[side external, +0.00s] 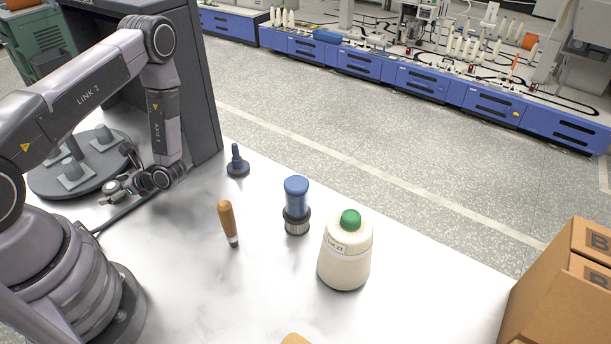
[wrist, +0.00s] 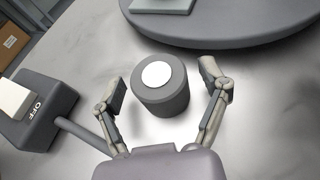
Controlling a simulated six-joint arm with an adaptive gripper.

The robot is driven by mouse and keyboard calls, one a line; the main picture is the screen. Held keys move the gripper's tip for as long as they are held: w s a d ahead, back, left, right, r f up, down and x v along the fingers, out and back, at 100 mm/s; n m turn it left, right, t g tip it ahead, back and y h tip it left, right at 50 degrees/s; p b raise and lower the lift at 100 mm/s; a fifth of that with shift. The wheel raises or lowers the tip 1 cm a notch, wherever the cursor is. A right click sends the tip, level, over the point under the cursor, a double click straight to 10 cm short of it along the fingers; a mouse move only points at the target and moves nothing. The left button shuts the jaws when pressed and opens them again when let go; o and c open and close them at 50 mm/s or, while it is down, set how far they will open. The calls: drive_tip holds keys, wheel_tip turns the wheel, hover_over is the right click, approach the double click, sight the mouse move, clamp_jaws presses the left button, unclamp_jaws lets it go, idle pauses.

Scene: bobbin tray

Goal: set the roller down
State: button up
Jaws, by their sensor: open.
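The roller (wrist: 160,101) is a dark grey cylinder with a white round end, seen in the wrist view. It appears to stand upright on the pale tabletop. My gripper (wrist: 164,88) is open, with one finger on each side of the roller and a visible gap on both sides. In the side external view my gripper (side external: 114,190) is low over the table, near the round grey platform. I cannot make out the roller clearly there.
The round grey platform (wrist: 225,35) lies just beyond the roller. An OFF switch box (wrist: 40,112) is close on the left. A wooden-handled tool (side external: 227,220), a blue-topped part (side external: 296,196), a yarn cone (side external: 344,262) and a small blue peg (side external: 236,160) stand farther off.

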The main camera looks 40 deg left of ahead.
drive_tip(key=shift+r, duration=0.15)
drive_tip(key=v, duration=1.1)
drive_tip(key=shift+w+d+r, duration=0.1)
drive_tip(key=shift+d, duration=0.05)
drive_tip(key=w+d+r+n+t+h, duration=0.1)
drive_tip(key=d+r+n+h, duration=0.25)
drive_tip(key=r, duration=0.65)
drive_tip(key=d+r+n+t+h, duration=0.15)
drive_tip(key=r+n, duration=0.25)
drive_tip(key=r, duration=0.6)
drive_tip(key=s+d+r+n+t+h, duration=0.2)
drive_tip(key=s+d+r+t+h, duration=0.1)
drive_tip(key=r, duration=0.5)
drive_tip(key=s+d+r+n+t+h, duration=0.3)
drive_tip(key=s+d+r+t+h, duration=0.1)
drive_tip(key=s+d+r+t, duration=0.2)
drive_tip(key=shift+s+d+r, duration=0.85)
drive_tip(key=shift+s+r, duration=0.05)
drive_tip(key=shift+s, duration=0.25)
drive_tip(key=shift+t, duration=0.25)
